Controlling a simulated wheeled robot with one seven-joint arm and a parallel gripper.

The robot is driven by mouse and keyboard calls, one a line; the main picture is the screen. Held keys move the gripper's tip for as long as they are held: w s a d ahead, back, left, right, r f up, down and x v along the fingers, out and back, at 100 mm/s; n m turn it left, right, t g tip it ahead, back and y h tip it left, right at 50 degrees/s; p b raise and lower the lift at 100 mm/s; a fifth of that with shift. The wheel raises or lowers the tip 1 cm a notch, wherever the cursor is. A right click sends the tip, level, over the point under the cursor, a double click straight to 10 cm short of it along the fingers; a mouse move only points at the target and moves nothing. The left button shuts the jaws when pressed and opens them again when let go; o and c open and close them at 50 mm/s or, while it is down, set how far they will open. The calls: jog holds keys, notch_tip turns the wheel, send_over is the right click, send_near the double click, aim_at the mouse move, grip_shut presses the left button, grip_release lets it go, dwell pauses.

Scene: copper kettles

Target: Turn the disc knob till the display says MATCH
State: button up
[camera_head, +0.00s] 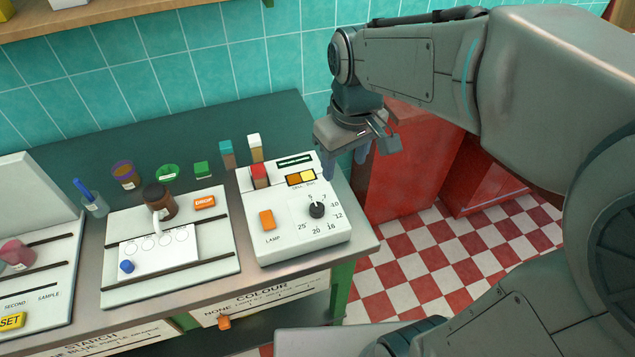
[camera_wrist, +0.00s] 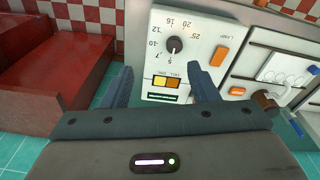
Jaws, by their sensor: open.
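The black disc knob (camera_head: 317,210) is on the sloped face of the white box (camera_head: 290,240), ringed by numbers. Its pointer seems to face the 5, toward the back. The knob also shows in the wrist view (camera_wrist: 174,45). A dark, green-edged display slot (camera_head: 295,161) is at the back of the box; I cannot read any text on it. An amber and a yellow window (camera_head: 301,178) sit side by side between display and knob. My gripper (camera_head: 346,172) is open and empty, above the box's back right edge, apart from the knob. Its two fingers show spread in the wrist view (camera_wrist: 160,72).
An orange lamp switch (camera_head: 267,219) is left of the knob. A red-capped vial (camera_head: 259,176) stands in the box's back left; two more vials stand behind. A white tray board (camera_head: 170,265) with a brown jar (camera_head: 160,202) is to the left. Red cabinets (camera_head: 400,165) stand right.

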aim_at(317, 207)
jog(key=w+a+f+n+g+b, duration=0.1)
jog(key=w+a+f+n, duration=0.2)
jog(key=a+f, duration=0.15)
jog(key=f, duration=1.2)
jog(key=shift+w+a+f, duration=0.15)
jog(key=shift+w+f, duration=0.05)
jog(key=shift+f, duration=0.15)
jog(key=c, duration=1)
